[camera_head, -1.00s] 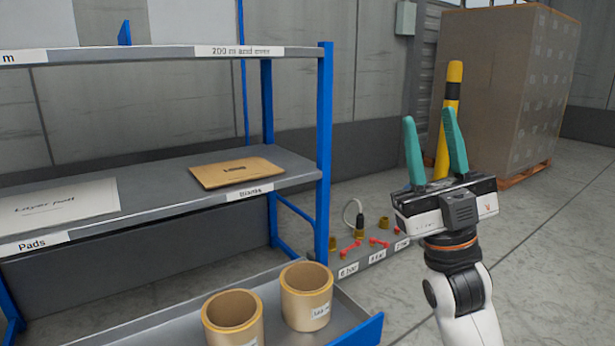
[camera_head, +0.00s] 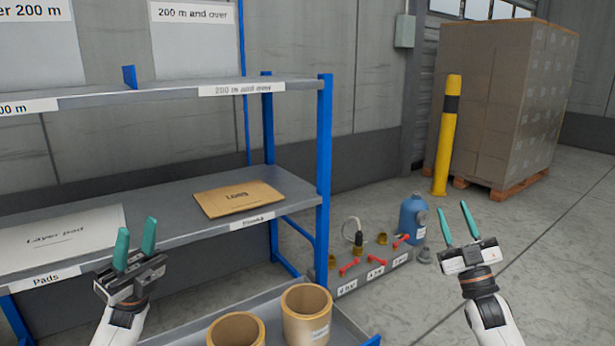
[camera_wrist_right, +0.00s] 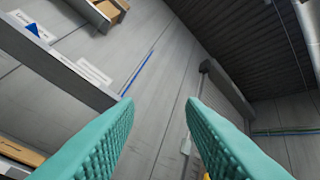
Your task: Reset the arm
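My left gripper (camera_head: 135,247) is at the lower left in the head view, in front of the shelf. Its teal fingers stand apart and upright with nothing between them. My right gripper (camera_head: 457,225) is at the lower right, over open floor to the right of the shelf. Its teal fingers are spread and empty. The right wrist view also shows these fingers (camera_wrist_right: 160,115) wide apart, with wall, shelf edge and ceiling beyond them.
A blue-posted shelf (camera_head: 325,150) holds a cardboard piece (camera_head: 238,199) and a layer pad (camera_head: 60,237). Two cardboard tubes (camera_head: 306,315) stand on its bottom tray. A grey rack with red handles (camera_head: 375,272), a blue bottle (camera_head: 412,218), a yellow post (camera_head: 446,140) and a wrapped pallet load (camera_head: 510,100) stand right.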

